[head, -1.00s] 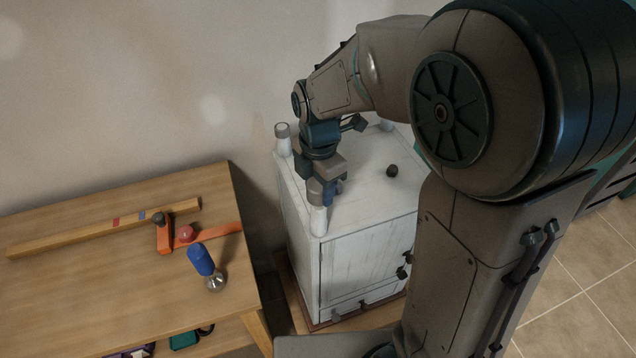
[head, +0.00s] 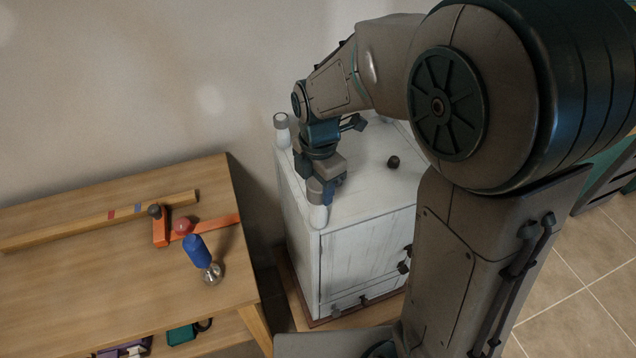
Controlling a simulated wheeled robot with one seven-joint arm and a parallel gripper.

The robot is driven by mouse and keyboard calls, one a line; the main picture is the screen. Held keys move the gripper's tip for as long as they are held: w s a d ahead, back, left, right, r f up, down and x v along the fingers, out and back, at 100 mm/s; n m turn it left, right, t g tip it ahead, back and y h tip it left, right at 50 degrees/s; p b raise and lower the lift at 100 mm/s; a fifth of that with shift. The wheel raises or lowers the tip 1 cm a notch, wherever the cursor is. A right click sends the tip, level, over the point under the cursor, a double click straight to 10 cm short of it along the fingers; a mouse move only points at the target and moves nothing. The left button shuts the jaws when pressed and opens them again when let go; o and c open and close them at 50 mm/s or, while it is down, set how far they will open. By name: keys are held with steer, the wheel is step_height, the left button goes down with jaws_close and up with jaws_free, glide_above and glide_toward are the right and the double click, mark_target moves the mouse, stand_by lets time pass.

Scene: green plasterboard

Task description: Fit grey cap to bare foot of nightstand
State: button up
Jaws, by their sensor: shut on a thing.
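The white nightstand (head: 362,262) stands with its feet pointing up. Its back left foot (head: 283,136) wears a grey cap (head: 281,118). My gripper (head: 318,188) is at the front left foot (head: 319,215), pointing down and shut on a grey cap (head: 315,191). This cap is at the top of the foot, roughly in line with it. I cannot tell whether it is seated or just above. The fingers are partly hidden by the gripper body. My arm hides the right part of the nightstand.
A dark ball-shaped piece (head: 393,162) lies on the nightstand's upturned face. A wall stands behind.

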steer(key=shift+f+b, duration=1.15)
steer(key=shift+f, duration=0.3)
steer(key=o, duration=1)
steer(key=shift+o, duration=0.2)
step_height(320, 180, up, 14)
steer(key=shift+f, duration=0.1)
steer(key=s+d+f+m+t, duration=0.1)
steer(key=s+d+f+m, duration=0.2)
steer(key=m, duration=0.9)
steer(key=s+d+f+m+t, duration=0.2)
steer(key=s+d+f+m, duration=0.1)
steer(key=s+d+m, duration=0.5)
steer(key=s+m, duration=0.1)
steer(key=m, duration=0.2)
steer(key=shift+s+d+m, duration=0.25)
steer(key=shift+d+m, duration=0.15)
